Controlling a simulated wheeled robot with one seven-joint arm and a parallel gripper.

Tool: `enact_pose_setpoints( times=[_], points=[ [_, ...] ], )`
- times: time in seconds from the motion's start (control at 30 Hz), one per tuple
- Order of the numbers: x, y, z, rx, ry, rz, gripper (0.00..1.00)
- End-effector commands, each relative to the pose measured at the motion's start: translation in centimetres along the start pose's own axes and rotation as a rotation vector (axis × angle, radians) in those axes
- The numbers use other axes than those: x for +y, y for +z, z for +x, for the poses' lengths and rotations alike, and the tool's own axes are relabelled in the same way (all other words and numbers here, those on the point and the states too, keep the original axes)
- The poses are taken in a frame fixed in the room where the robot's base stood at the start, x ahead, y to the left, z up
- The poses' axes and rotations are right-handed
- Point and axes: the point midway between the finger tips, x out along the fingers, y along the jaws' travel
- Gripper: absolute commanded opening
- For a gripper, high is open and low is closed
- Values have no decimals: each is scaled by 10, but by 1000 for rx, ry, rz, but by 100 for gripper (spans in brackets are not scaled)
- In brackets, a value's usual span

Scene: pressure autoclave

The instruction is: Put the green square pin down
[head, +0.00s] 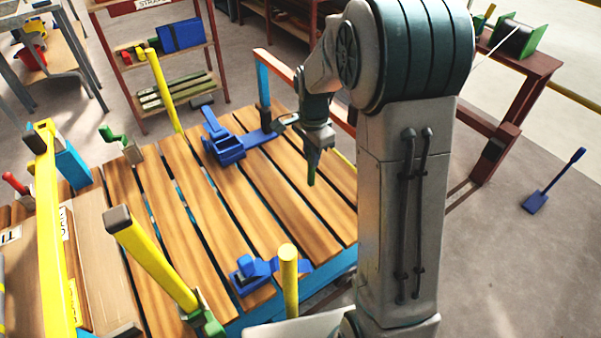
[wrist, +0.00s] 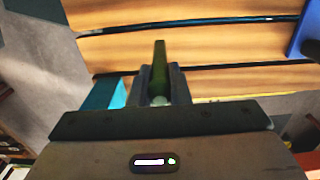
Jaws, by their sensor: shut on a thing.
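The green square pin (head: 311,168) hangs down from my gripper (head: 314,150) above the slatted wooden table in the head view. The pin (wrist: 159,72) also shows in the wrist view, between the two fingers of my gripper (wrist: 160,88), with its free end pointing away from the camera over the wood. My gripper is shut on the pin. The pin's upper end is hidden in the fingers. I cannot tell exactly how far its lower tip is from the slats.
The slatted table (head: 290,205) has bare wood around and below the pin. A blue clamp-like part (head: 224,146) lies left of my gripper, and another blue part (head: 247,272) is near the front edge. Yellow posts (head: 289,280) and (head: 155,262) stand at the front.

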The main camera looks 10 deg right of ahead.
Motion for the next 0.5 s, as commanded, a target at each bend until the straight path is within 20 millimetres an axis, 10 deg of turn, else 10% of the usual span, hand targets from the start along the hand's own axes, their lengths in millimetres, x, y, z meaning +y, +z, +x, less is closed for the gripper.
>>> enact_pose_setpoints(
  times=[0.5],
  points=[
    [0, 0, 60, -1, 1, 0, 0]
  ],
)
